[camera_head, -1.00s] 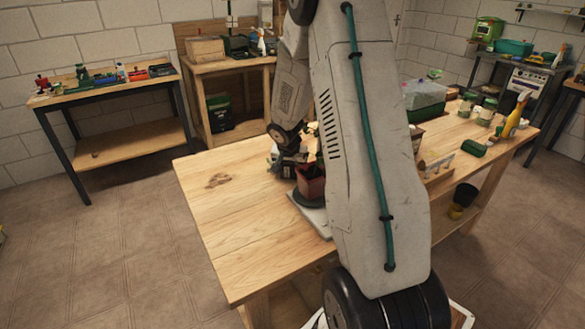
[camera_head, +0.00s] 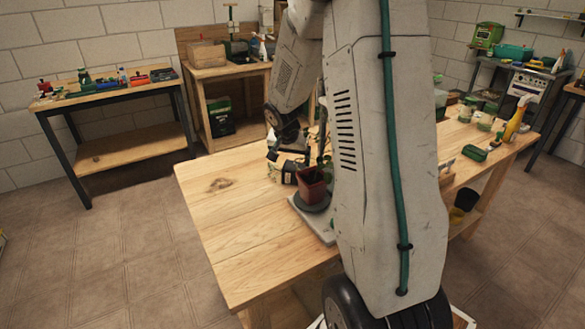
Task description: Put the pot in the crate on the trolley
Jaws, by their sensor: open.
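The pot (camera_head: 312,190) is reddish-brown and square, with a green plant in it. It stands upright on a dark round saucer (camera_head: 316,207) on a pale board (camera_head: 322,228) on the wooden table. My gripper (camera_head: 291,171) is open, close to the pot's left side at rim height. I cannot tell whether its fingers touch the pot. My arm hides the middle of the table to the right of the pot. I cannot make out the trolley or its crate in this view.
The left part of the wooden table (camera_head: 240,235) is bare. Jars, a green tray (camera_head: 474,153) and a yellow spray bottle (camera_head: 516,118) stand at its right end. A low bench (camera_head: 110,88) with tools is at the back left. Floor is clear on the left.

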